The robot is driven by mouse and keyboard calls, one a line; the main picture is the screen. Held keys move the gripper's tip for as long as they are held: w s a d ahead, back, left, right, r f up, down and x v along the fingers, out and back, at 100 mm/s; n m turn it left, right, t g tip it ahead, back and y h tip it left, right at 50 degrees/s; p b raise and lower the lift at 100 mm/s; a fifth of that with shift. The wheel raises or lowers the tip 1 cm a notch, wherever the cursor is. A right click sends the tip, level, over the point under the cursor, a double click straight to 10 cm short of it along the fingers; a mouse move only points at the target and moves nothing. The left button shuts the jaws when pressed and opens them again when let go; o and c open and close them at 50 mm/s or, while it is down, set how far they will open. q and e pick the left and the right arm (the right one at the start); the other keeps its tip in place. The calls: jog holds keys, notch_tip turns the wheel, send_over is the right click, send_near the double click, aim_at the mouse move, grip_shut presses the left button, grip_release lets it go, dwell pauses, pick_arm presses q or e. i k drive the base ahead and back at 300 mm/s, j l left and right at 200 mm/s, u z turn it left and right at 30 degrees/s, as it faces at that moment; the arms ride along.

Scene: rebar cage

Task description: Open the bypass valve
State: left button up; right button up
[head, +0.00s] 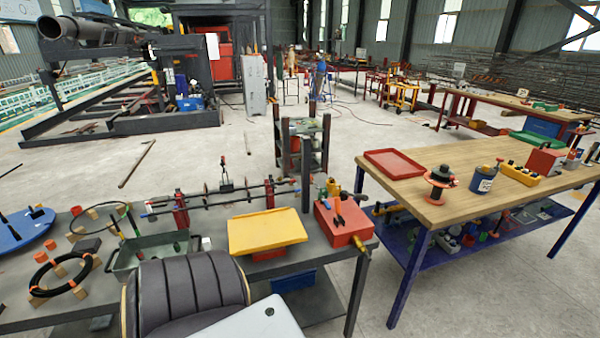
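I cannot tell for sure which thing is the bypass valve. A thin dark pipe run (225,195) stands on red supports (181,211) at the back of the grey bench. A dark upright part with a handle (225,174) rises at its middle, and small blue and red ends show along it. Neither of my grippers is in view.
A wooden-topped table (455,200) at right holds a red tray (394,163) and a blue can (483,180). Open floor (90,170) lies behind.

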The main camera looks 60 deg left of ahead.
aim_at(328, 205)
jog(key=j+u, duration=0.2)
jog(key=u, duration=0.3)
jog(key=i+j+u, duration=0.1)
jog(key=u, duration=0.4)
jog(key=i+j+u, duration=0.1)
jog(key=j+u, duration=0.15)
jog(key=u, duration=0.25)
